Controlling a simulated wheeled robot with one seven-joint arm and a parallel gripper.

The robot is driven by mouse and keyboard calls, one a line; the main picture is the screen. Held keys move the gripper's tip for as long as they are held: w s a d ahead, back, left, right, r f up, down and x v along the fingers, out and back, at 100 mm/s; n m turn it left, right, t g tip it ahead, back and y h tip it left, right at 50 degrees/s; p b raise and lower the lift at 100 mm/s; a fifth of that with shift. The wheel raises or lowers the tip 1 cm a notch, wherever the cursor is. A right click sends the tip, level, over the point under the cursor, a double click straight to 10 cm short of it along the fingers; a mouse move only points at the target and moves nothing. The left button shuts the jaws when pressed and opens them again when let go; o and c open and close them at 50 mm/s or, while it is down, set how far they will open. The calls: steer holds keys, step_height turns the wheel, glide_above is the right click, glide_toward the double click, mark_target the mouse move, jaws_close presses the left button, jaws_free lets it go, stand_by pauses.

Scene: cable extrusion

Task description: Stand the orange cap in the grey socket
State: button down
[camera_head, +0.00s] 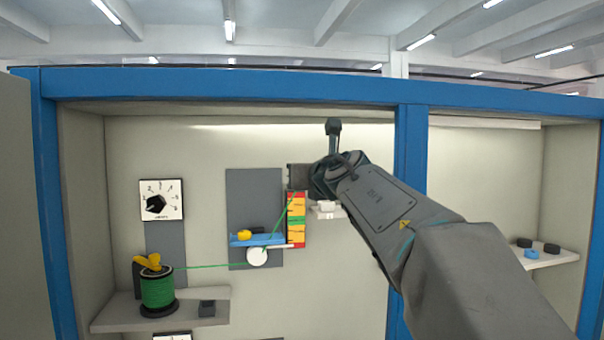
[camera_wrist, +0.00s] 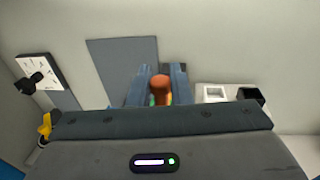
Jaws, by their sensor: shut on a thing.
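My gripper (camera_wrist: 161,82) is shut on the orange cap (camera_wrist: 160,90), which shows as a rounded orange-brown top between the two blue-grey fingers in the wrist view. Its lower part is hidden. In the head view my gripper (camera_head: 298,177) is in front of the back panel, and the cap cannot be made out there. A pale holder with a square opening (camera_wrist: 213,92) stands apart, right of the fingers in the wrist view; a pale piece (camera_head: 327,210) shows below my wrist in the head view. I cannot tell whether it is the grey socket.
A dark block (camera_wrist: 250,96) is beside the pale holder. A green cable spool (camera_head: 158,290) and a small dark grey block (camera_head: 207,308) stand on the left shelf (camera_head: 110,316). Green cable runs past a white roller (camera_head: 257,257) toward the coloured scale (camera_head: 296,220). A blue post (camera_head: 410,150) stands behind my arm.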

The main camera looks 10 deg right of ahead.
steer(key=shift+s+a+f, duration=0.2)
steer(key=shift+a+f, duration=0.05)
steer(key=shift+f, duration=0.05)
steer(key=a+f, duration=0.7)
steer(key=w+a+f+p, duration=0.1)
steer(key=a+f, duration=0.5)
steer(key=w+a+f+p, duration=0.1)
steer(key=a+f, duration=0.6)
steer(key=shift+a+f, duration=0.3)
steer(key=shift+f, duration=0.05)
steer(key=shift+f+b, duration=0.75)
steer(key=shift+f, duration=0.1)
step_height(320, 180, down, 3)
steer(key=b, duration=0.3)
steer(key=shift+r+b, duration=0.2)
steer(key=shift+b, duration=0.1)
steer(key=shift+f+b, duration=0.2)
steer(key=shift+b, duration=0.4)
steer(key=c, duration=1.2)
jaws_free()
steer(key=shift+c, duration=0.2)
steer(key=shift+s, duration=0.1)
